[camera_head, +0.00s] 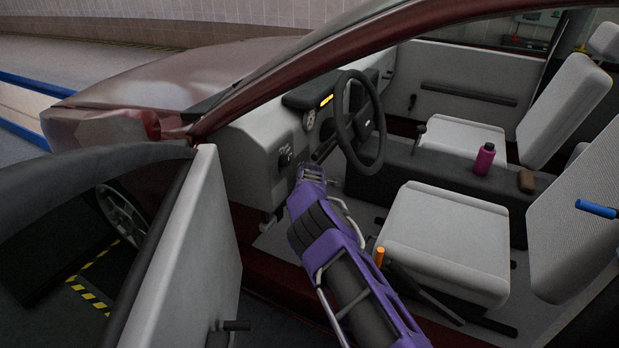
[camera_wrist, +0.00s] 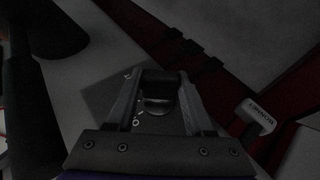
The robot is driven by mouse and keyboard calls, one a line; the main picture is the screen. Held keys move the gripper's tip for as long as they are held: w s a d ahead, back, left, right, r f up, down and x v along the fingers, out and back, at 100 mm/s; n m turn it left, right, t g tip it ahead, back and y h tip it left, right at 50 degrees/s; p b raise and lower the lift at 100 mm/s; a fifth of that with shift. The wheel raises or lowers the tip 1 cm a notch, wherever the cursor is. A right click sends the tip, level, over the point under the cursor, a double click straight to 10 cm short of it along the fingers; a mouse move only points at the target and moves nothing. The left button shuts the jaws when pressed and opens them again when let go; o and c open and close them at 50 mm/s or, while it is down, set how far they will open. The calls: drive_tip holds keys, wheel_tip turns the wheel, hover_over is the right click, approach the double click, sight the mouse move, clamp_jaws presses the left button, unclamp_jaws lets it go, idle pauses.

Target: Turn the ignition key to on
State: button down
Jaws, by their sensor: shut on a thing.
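My gripper (camera_head: 312,170) reaches through the open driver's door to the dashboard, left of and below the steering wheel (camera_head: 360,122). In the wrist view my gripper (camera_wrist: 160,82) is shut on the ignition key (camera_wrist: 157,106), whose rounded grey head shows between the two fingers. Behind the key is a dark switch plate (camera_wrist: 110,95) with small white markings, partly covered by the fingers. The markings are too dim to read, so I cannot tell which position the key is in. In the head view the key is hidden by my gripper.
A light handle with lettering (camera_wrist: 262,116) lies right of my gripper in the wrist view. A dark knob (camera_head: 285,156) sits on the dash, left of my gripper. The open door (camera_head: 190,250) stands left of my arm. The driver's seat (camera_head: 443,240) is to the right.

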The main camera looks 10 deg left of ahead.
idle(0.3)
drive_tip(key=shift+c, duration=1.4)
unclamp_jaws()
drive_tip(key=shift+r, duration=0.1)
drive_tip(key=p, duration=0.1)
drive_tip(key=r+p, duration=0.1)
drive_tip(key=p, duration=0.1)
drive_tip(key=shift+s+d, duration=0.1)
drive_tip(key=shift+s, duration=0.2)
drive_tip(key=p+v, duration=0.8)
drive_tip(key=v, duration=0.8)
drive_tip(key=shift+s, duration=0.25)
drive_tip(key=shift+f, duration=0.15)
